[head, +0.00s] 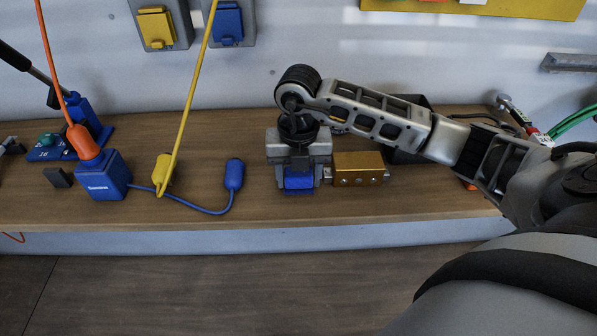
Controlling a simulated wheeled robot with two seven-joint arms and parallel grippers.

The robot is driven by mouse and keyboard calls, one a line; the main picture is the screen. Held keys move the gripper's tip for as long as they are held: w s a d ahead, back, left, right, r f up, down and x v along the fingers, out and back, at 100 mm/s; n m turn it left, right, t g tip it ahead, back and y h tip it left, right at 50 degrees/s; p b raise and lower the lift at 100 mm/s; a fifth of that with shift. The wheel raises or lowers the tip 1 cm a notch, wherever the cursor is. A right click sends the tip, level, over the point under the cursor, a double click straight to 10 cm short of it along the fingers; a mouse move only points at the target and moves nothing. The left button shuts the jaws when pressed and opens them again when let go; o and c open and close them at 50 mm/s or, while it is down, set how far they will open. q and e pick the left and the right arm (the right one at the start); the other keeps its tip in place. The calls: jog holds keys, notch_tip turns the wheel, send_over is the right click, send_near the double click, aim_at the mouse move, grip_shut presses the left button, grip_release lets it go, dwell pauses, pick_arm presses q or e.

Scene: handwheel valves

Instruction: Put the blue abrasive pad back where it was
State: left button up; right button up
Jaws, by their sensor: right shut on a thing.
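The blue abrasive pad (299,183) shows between the fingers of my right gripper (299,180), which points down over the middle of the bench. The gripper is shut on the pad. The upper part of the pad is hidden by the gripper body. I cannot tell whether the pad touches the bench top. My left gripper is not in view.
A brass-coloured block (358,168) stands just right of the gripper. A black tray (408,157) is behind it, partly hidden by my right arm. A blue box (102,178), a yellow connector (162,172) and a blue connector (234,174) with cables are on the left. The bench front (420,205) is clear.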

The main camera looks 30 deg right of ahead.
jog(key=shift+f, duration=0.2)
jog(key=o, duration=0.9)
jog(key=shift+r, duration=0.2)
notch_tip(320, 180, up, 11)
jog(key=shift+r, duration=0.55)
